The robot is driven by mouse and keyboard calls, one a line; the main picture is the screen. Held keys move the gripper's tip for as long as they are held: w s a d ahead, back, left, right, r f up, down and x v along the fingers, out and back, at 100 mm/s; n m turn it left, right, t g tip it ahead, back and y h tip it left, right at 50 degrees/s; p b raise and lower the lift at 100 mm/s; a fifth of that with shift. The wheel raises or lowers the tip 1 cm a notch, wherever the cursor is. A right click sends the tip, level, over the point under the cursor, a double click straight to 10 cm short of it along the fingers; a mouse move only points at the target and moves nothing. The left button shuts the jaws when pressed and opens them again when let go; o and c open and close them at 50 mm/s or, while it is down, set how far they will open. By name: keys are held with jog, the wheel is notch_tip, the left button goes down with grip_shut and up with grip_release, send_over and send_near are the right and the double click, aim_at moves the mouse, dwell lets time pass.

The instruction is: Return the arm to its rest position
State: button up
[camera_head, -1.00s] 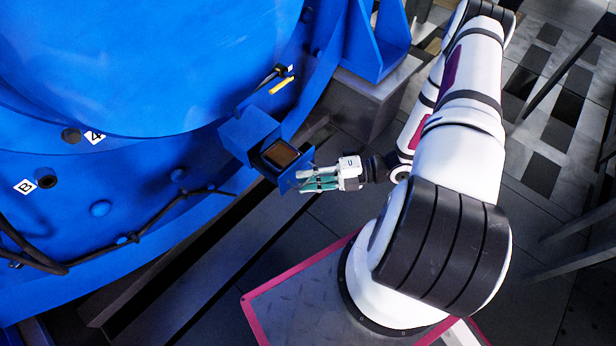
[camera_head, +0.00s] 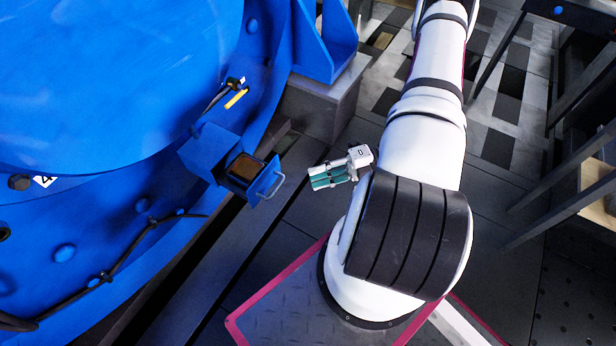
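My gripper (camera_head: 318,177) is to the right of the blue motor's small box, with its fingers pointing left toward it. It is clear of the box, with a gap of floor showing between. The two fingers lie close together with green pads, and I cannot tell whether they are fully shut. Nothing shows held in them. My white arm (camera_head: 420,140) with black bands rises behind the gripper, and its wrist is partly hidden by the thick arm link.
The large blue motor (camera_head: 110,80) fills the left. Its open box (camera_head: 245,168) has a handled flap (camera_head: 268,183) sticking out toward my gripper. A grey block (camera_head: 325,100) stands behind. Dark table legs (camera_head: 545,185) stand at the right. Floor between is clear.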

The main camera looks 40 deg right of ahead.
jog(key=shift+d, duration=0.1)
dwell(0.5)
jog(key=w+a+r+n+g+h, duration=0.15)
jog(key=a+r+n+g, duration=0.35)
jog(key=r+n, duration=0.75)
jog(key=s+a+r+n+g+h, duration=0.1)
jog(key=a+r+n+g+h, duration=0.3)
jog(key=r+n, duration=0.85)
jog(key=s+a+r+n+t+h, duration=0.1)
jog(key=s+a+r+n+h, duration=0.2)
jog(key=s+r+n+h, duration=0.4)
jog(key=s+a+r+n+t+h, duration=0.1)
jog(key=s+a+r+n+h, duration=0.15)
jog(key=s+r+n, duration=0.55)
notch_tip(320, 180, up, 28)
jog(key=s+n+t+p, duration=0.1)
jog(key=t+p, duration=0.3)
jog(key=p, duration=2.5)
jog(key=shift+s+d+r+n, duration=0.25)
jog(key=shift+n, duration=0.65)
